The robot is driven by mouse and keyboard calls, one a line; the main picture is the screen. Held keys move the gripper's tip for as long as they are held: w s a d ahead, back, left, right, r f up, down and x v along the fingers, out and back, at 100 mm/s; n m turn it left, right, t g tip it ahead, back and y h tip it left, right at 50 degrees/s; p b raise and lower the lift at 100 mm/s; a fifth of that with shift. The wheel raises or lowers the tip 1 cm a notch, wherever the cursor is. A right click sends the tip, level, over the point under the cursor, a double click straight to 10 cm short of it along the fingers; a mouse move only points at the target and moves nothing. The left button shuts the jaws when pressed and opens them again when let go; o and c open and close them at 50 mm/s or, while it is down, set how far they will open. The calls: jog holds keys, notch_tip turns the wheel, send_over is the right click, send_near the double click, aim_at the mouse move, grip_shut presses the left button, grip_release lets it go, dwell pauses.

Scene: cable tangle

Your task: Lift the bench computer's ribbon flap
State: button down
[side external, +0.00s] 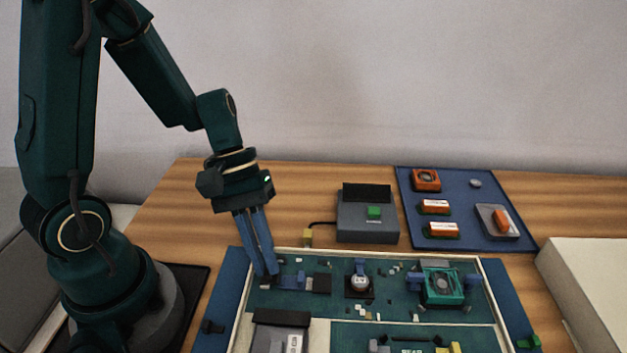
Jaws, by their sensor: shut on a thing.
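The bench computer is an open green board (400,312) in a pale frame on a blue base, at the bottom centre of the side external view. My gripper (271,275) points down at the board's back left corner. Its long blue fingers are close together, with the tips at board level. They are shut on a small part there, apparently the ribbon flap, which the fingertips mostly hide. How far the flap is raised cannot be told. A dark chip (322,283) and small blue pieces lie just right of the tips.
A round white part (360,283) and a teal fan unit (442,287) stand on the board. A grey box (367,218) with a green button is behind it. A blue mat (460,185) holds several orange parts. A pale box (590,280) stands at right.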

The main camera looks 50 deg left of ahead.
jog(key=shift+s+t+h, duration=0.15)
jog(key=shift+t+h, duration=0.15)
jog(key=shift+r, duration=0.1)
jog(key=c, duration=0.9)
grip_release()
jog(key=shift+a, duration=0.1)
jog(key=shift+c, duration=0.2)
jog(key=shift+a+r, duration=0.35)
jog(key=shift+r, duration=0.15)
jog(key=v, duration=0.3)
jog(key=shift+a+r, duration=0.15)
jog(key=shift+r, duration=0.25)
jog(key=shift+o, duration=0.3)
